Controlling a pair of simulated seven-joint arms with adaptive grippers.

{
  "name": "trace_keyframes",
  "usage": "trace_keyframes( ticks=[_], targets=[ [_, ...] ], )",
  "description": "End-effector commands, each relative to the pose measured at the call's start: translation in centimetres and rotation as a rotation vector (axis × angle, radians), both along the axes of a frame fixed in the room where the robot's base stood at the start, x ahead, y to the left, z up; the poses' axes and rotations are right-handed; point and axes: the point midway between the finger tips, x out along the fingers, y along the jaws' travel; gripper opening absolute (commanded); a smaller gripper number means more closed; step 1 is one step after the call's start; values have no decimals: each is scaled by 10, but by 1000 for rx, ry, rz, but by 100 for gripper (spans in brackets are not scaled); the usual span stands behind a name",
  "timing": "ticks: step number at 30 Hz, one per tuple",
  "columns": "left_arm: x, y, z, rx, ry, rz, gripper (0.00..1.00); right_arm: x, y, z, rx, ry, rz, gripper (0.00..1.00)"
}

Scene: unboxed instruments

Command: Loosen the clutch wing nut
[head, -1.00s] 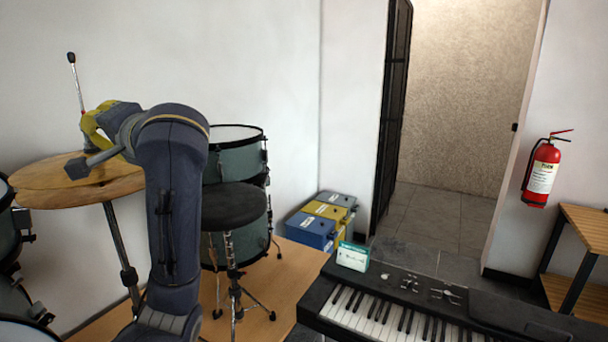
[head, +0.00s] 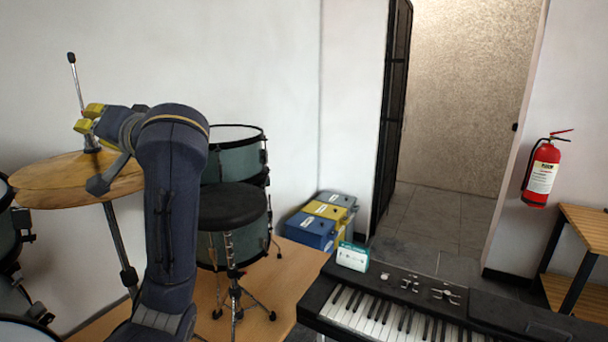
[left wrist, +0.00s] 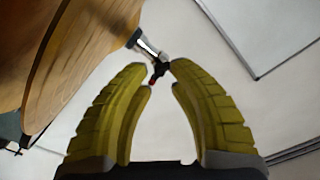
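The hi-hat cymbals (head: 60,185) sit on a stand at the left, with a thin rod (head: 77,85) rising above them. In the left wrist view the cymbals (left wrist: 85,40) fill the upper left, and the metal clutch (left wrist: 148,47) sticks out from them. A small dark wing nut with a red end (left wrist: 156,73) shows between the fingertips. My left gripper (head: 86,116) is beside the rod, just above the cymbals. In the wrist view its yellow fingers (left wrist: 160,74) stand apart on either side of the nut; contact is unclear. My right gripper is out of view.
Green drums (head: 235,155) and a black stool (head: 233,205) stand right of my left arm. A keyboard (head: 400,300) with a small box (head: 352,256) is at the front right. Blue, yellow and grey cases (head: 325,213) sit near the doorway.

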Motion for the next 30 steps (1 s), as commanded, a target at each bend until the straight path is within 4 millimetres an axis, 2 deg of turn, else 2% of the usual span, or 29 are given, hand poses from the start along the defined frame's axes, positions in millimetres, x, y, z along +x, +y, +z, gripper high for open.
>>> trace_keyframes(
  ticks=[1, 3, 4, 17, 30],
  targets=[
    [0, 0, 0, 0, 0, 0, 26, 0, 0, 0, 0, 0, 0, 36],
    [0, 0, 0, 0, 0, 0, 34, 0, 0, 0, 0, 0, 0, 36],
    [0, 0, 0, 0, 0, 0, 34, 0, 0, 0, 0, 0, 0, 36],
    [0, -1, 0, 0, 1, -1, 34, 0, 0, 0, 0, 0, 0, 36],
    [-16, -29, 0, -1, 0, -2, 34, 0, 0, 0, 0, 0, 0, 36]
  ],
)
